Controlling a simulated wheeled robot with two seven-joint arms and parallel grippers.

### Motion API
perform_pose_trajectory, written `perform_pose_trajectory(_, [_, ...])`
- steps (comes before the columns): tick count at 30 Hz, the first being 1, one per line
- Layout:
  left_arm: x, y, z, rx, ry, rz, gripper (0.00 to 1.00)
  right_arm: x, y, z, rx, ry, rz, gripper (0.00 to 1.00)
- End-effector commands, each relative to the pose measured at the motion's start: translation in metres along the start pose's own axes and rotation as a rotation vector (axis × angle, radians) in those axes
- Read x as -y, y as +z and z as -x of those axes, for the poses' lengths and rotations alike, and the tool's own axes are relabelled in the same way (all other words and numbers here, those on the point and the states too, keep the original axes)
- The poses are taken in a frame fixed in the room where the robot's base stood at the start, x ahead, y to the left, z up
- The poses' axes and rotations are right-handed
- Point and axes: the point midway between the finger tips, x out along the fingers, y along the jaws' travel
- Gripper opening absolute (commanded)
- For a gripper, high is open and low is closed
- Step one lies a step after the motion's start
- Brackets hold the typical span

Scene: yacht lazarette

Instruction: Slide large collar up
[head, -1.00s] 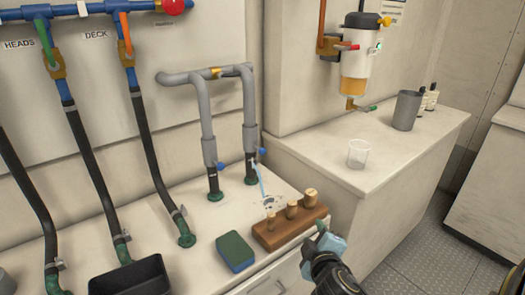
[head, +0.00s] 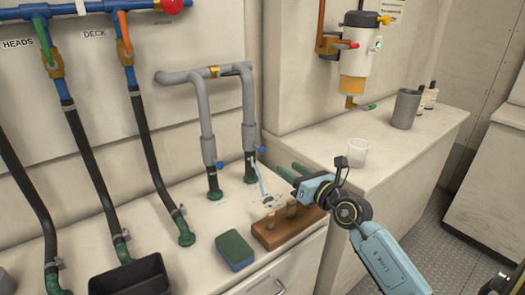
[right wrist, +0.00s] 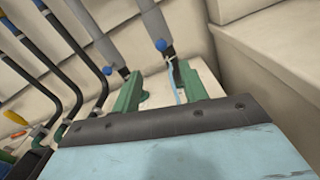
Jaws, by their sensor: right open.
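Two grey collars with blue knobs sit on the grey looped pipe's legs above black stubs: a left one (head: 209,150) and a right one (head: 250,137). I cannot tell which is the large one. A pale blue streak, like water, runs from the right stub (head: 250,172) to a small puddle (head: 266,199) on the counter. My right gripper (head: 288,172) is open and empty, its green fingers pointing at the right leg from the right, apart from it. In the right wrist view the fingers (right wrist: 160,88) frame the streak, with both blue knobs beyond. My left gripper is not in view.
A wooden block (head: 273,238) with plugs stands below my right gripper, partly hidden. A green and blue sponge (head: 235,250) lies left of it. Black hoses (head: 150,150) hang at left above a dark tray (head: 130,280).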

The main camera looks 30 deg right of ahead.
Motion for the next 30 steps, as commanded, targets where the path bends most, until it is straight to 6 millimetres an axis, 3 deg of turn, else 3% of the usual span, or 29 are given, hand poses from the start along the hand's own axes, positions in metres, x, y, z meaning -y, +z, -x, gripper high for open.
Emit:
perform_pose_trajectory(5, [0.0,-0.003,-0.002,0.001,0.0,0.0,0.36,0.003,-0.001,-0.014,-0.011,-0.005,0.022,0.43])
perform_pose_trajectory(21, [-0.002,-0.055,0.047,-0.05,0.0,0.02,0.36,0.003,-0.002,-0.107,-0.008,-0.004,0.018,0.43])
perform_pose_trajectory(30, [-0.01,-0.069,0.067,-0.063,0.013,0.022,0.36,0.002,-0.002,-0.132,-0.01,-0.003,0.018,0.43])
